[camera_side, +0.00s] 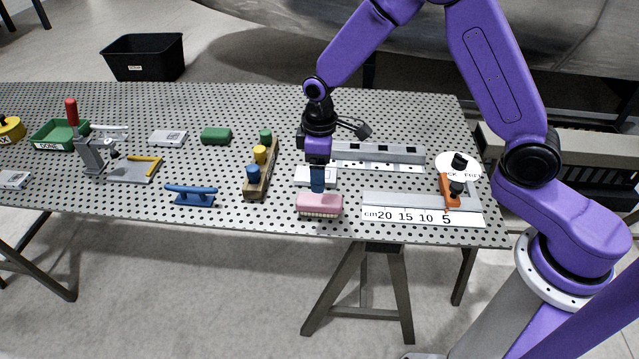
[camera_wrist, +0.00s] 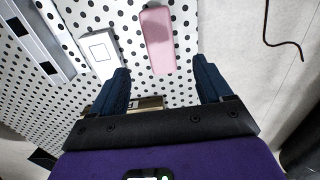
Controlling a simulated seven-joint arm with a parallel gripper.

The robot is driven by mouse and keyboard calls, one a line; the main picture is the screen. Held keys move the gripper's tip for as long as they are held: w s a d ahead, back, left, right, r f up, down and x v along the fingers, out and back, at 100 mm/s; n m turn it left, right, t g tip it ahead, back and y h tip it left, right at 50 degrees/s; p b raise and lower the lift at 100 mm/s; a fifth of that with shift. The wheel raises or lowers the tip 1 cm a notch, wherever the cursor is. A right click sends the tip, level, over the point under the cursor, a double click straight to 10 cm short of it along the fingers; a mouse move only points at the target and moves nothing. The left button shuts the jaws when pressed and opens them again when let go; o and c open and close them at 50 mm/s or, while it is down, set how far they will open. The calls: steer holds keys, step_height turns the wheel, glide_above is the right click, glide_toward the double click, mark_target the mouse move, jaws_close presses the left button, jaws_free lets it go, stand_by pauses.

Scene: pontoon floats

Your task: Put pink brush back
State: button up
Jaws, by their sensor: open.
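The pink brush (camera_side: 319,205) lies on the perforated table close to its front edge, pale bristles along its lower side. In the wrist view the pink brush (camera_wrist: 159,40) lies beyond the fingertips, roughly in line with the gap between them. My gripper (camera_side: 318,190) is just above or behind the brush in the side view; whether it touches cannot be told there. In the wrist view my gripper (camera_wrist: 163,78) has its two blue fingers wide apart with nothing held. A white plate (camera_side: 318,174) lies behind the brush, partly hidden by my gripper.
A wooden block with coloured pegs (camera_side: 260,168) stands left of the brush. A metal rule (camera_side: 415,207) with an orange clamp (camera_side: 446,190) lies to the right. A slotted metal rail (camera_side: 385,155) is behind. A blue cleat (camera_side: 191,193) is farther left. The table's front edge is near.

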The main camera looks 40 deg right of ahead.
steer(key=s+d+r+n, duration=0.1)
steer(key=s+r, duration=0.4)
steer(key=s, duration=0.2)
steer(key=s+r+n, duration=0.1)
steer(key=s+r, duration=0.4)
steer(key=s, duration=0.3)
steer(key=s+d+r, duration=0.1)
steer(key=s+d, duration=0.2)
steer(key=s, duration=0.4)
steer(key=s+d+r+n, duration=0.1)
steer(key=s+d, duration=0.3)
steer(key=s, duration=0.4)
steer(key=shift+s+d+r+n, duration=0.15)
steer(key=shift+d+r+n, duration=0.15)
steer(key=shift+r, duration=0.15)
